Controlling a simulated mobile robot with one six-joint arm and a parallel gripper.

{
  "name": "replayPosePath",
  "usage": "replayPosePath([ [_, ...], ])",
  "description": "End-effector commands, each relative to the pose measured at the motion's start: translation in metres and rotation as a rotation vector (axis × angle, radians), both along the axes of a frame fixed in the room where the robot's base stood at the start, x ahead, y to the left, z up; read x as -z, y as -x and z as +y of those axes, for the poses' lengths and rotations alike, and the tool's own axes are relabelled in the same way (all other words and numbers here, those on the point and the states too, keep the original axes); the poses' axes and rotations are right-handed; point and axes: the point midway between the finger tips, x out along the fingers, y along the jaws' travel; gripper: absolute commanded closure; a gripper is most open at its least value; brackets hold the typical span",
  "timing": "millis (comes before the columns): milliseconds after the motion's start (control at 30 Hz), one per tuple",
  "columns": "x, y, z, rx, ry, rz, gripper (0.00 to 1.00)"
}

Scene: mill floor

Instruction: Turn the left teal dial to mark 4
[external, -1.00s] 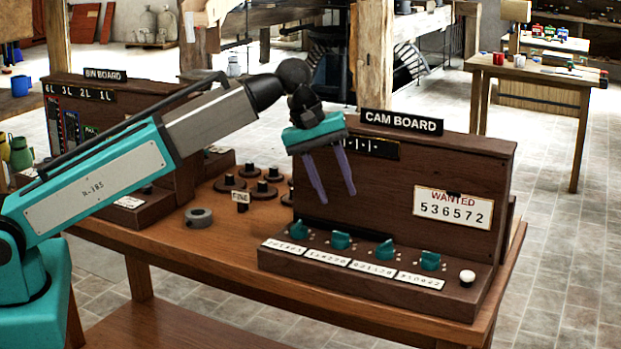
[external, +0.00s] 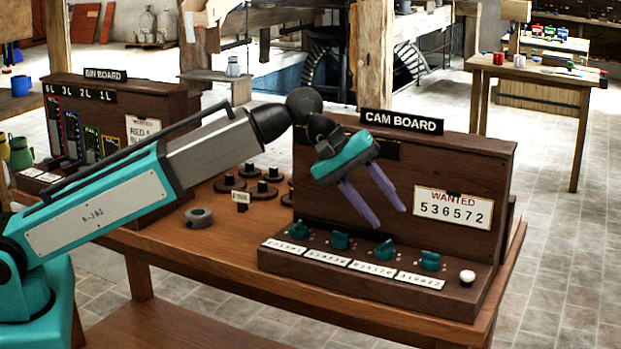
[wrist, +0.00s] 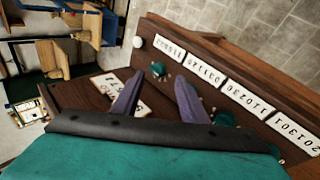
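The left teal dial (external: 298,229) is the leftmost in a row of several on the low sloped front of the cam board (external: 300,175). It has a number plate (external: 284,247) below it; its mark setting is too small to read. My gripper (external: 391,218) is open and empty, its purple fingers pointing down and right above the right half of the row, apart from the left dial. In the wrist view, my gripper (wrist: 160,76) has the rightmost dial (wrist: 158,70) showing between its fingertips. One finger hides part of the row there.
A white button (external: 467,277) sits right of the dials. The upright panel with the WANTED card (external: 453,206) stands behind them.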

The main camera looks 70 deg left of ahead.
Motion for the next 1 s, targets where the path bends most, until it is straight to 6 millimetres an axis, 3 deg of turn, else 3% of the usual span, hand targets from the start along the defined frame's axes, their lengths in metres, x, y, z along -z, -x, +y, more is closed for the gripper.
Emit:
replayPosePath([
  [433,-0.002,-0.014,-0.049,0.055,0.053,-0.118,0.6],
  [900,-0.004,-0.016,-0.057,0.063,0.064,-0.137,0.6],
  [1000,-0.004,-0.016,-0.057,0.065,0.062,-0.137,0.49],
])
